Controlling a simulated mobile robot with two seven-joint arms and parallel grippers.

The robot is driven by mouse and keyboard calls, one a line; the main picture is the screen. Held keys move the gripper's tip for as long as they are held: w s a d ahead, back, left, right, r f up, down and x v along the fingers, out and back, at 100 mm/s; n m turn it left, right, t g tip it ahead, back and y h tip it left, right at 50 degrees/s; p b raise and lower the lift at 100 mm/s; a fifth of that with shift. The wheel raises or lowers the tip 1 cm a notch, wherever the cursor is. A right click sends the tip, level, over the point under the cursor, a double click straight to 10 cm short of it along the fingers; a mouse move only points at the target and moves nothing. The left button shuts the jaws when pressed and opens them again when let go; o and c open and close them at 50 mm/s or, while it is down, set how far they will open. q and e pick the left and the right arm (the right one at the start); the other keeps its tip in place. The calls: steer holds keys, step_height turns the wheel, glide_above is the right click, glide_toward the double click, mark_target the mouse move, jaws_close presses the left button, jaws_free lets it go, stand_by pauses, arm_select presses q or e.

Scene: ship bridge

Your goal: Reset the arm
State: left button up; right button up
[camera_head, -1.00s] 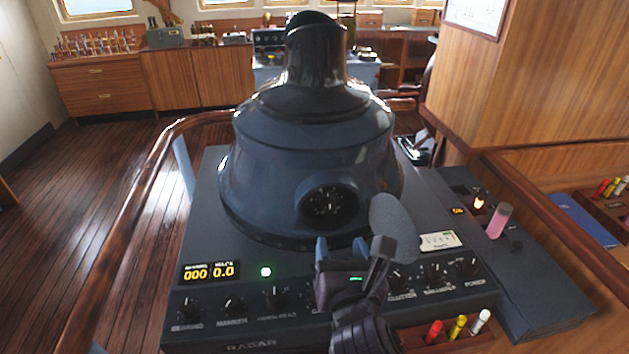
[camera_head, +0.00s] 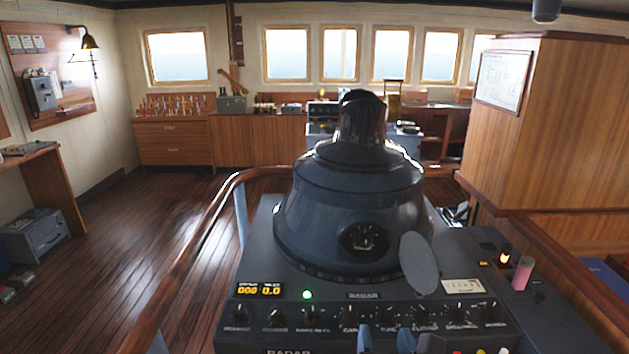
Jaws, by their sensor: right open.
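My right gripper (camera_head: 385,341) shows only by its blue fingertips at the bottom edge of the head view. The tips are apart with nothing between them, in front of the lower edge of the radar console's knob panel (camera_head: 336,316). The rest of the right arm is below the picture. My left gripper is not in view. The dark blue radar console carries a large cone-shaped housing (camera_head: 350,208) with a round dial and an open grey oval cover (camera_head: 418,264).
A wooden handrail (camera_head: 212,215) curves around the console's left side. A wood-panelled block (camera_head: 560,130) stands at the right. A pink cylinder (camera_head: 522,273) stands on the console's right part. The plank floor (camera_head: 150,230) at the left is open.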

steer(key=s+d+f+n+y, duration=0.15)
steer(key=f+n, duration=0.35)
steer(key=n, duration=0.6)
steer(key=w+d+f+n+g+y, duration=0.15)
steer(key=f+n, duration=0.25)
steer(key=n, duration=0.8)
steer(key=s+d+f+n+y, duration=0.15)
steer(key=f+n, duration=0.35)
steer(key=n, duration=0.6)
steer(key=s+d+f+n+g+h+b, duration=0.1)
steer(key=s+d+f+n+g+h, duration=0.3)
steer(key=s+d+f, duration=0.6)
step_height(320, 180, down, 4)
steer(key=d, duration=0.2)
steer(key=shift+d+n, duration=0.3)
steer(key=shift+d, duration=0.05)
steer(key=shift+g, duration=0.25)
steer(key=shift+c, duration=1.2)
steer(key=shift+s, duration=0.1)
